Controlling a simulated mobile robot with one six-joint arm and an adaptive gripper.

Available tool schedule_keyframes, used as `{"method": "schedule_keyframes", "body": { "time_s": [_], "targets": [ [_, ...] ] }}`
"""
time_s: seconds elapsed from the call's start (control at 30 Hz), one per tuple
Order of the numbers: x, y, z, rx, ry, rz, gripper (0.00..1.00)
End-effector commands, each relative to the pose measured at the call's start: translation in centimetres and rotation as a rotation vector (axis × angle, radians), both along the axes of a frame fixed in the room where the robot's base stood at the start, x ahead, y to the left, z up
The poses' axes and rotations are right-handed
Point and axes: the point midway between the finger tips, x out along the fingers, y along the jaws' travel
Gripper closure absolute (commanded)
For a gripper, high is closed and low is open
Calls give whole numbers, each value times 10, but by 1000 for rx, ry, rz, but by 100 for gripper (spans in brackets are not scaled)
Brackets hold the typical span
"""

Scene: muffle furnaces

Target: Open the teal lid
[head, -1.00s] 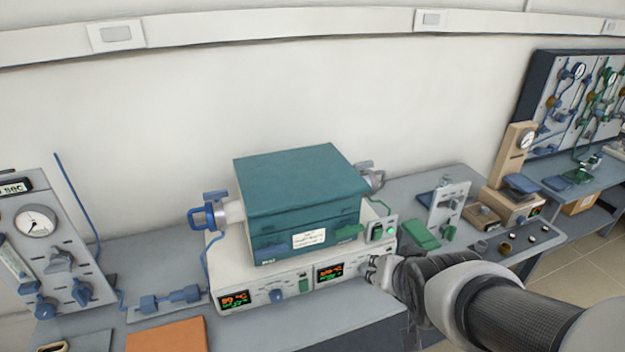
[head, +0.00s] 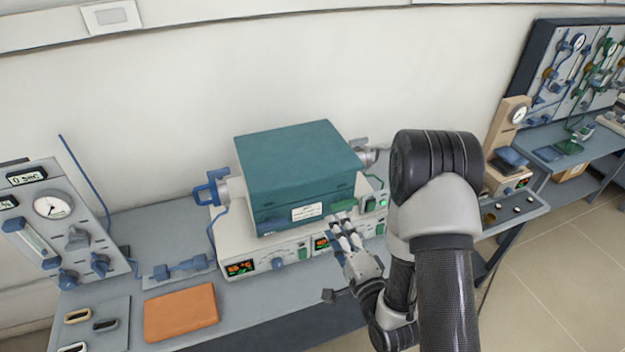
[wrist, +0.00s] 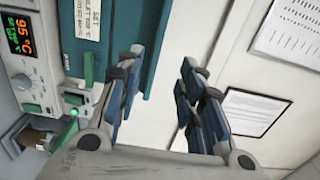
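The teal lid (head: 300,160) is down on the teal furnace box (head: 275,220), which sits on a cream control base. A green handle (head: 344,205) sticks out from the front edge, right of a white label. My gripper (head: 342,228) is in front of the box, just below this handle. In the wrist view my gripper (wrist: 160,80) has its fingers apart with nothing between them. The lid's teal edge (wrist: 158,45) passes behind the left finger. I cannot tell whether any finger touches the handle.
A blue clamp (head: 212,188) sits on the furnace's left side, with metal fittings on the right. An orange pad (head: 180,312) lies at front left. A gauge panel (head: 55,220) stands at far left.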

Motion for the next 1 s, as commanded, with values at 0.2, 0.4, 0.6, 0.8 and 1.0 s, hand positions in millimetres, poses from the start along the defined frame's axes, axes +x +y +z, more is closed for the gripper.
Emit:
{"method": "schedule_keyframes", "body": {
  "time_s": [0.2,0.4,0.6,0.8,1.0],
  "targets": [
    [10,3,-4,-2,-7,4,65],
    [23,8,-5,-3,-8,4,65],
    [37,12,-6,-2,-8,3,65],
    [49,16,-5,-3,-8,2,65],
    [75,26,-1,-2,-5,3,65]
  ]
}}
